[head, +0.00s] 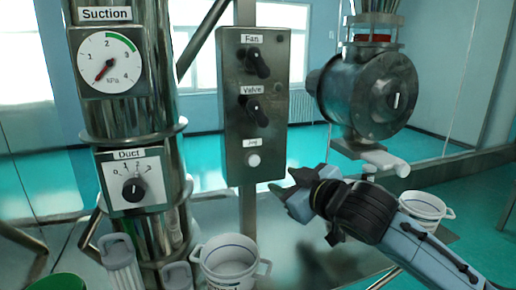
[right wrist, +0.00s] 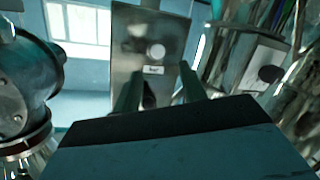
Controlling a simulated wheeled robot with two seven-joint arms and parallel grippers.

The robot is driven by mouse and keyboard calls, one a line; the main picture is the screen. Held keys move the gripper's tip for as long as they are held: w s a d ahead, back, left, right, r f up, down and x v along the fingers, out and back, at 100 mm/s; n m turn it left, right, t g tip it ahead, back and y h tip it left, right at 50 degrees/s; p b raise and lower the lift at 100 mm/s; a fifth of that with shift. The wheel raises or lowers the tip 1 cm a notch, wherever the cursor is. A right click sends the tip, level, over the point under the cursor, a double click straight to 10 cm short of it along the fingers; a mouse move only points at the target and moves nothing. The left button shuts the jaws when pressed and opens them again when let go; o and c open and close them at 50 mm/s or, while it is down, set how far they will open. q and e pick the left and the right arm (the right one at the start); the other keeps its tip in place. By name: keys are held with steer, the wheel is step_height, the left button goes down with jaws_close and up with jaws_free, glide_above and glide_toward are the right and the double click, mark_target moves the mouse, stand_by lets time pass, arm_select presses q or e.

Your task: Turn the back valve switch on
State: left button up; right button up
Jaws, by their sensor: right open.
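The grey control box (head: 233,130) has a black knob labelled Valve (head: 257,110) in its middle. The knob's handle is tilted, running from upper left to lower right. My right gripper (head: 288,190) is open and empty, below and slightly right of the Valve knob, near the box's lower right corner. In the right wrist view, which is turned upside down, its two fingers (right wrist: 160,82) point toward the box (right wrist: 150,25). A dark knob shows partly between them, mostly hidden behind the gripper body. My left gripper is not in view.
A Fan knob (head: 258,62) sits above and a white Jog button (head: 254,160) below. Left stands a metal column with a Suction gauge (head: 108,64) and Duct dial (head: 134,187). Right is a round metal housing (head: 375,95). White buckets (head: 228,262) stand below.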

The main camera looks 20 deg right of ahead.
steer(key=n+t+y, duration=0.1)
steer(key=n+t, duration=0.1)
glide_toward(261, 115)
steer(key=s, duration=0.2)
steer(key=p+x, duration=0.1)
steer(key=x, duration=0.3)
steer(key=p+x, duration=0.1)
steer(key=x, duration=0.3)
steer(key=p+x, duration=0.1)
steer(key=x, duration=0.4)
steer(key=shift+w+d, duration=0.2)
steer(key=shift+d, duration=0.05)
steer(key=shift+c, duration=0.2)
jaws_close()
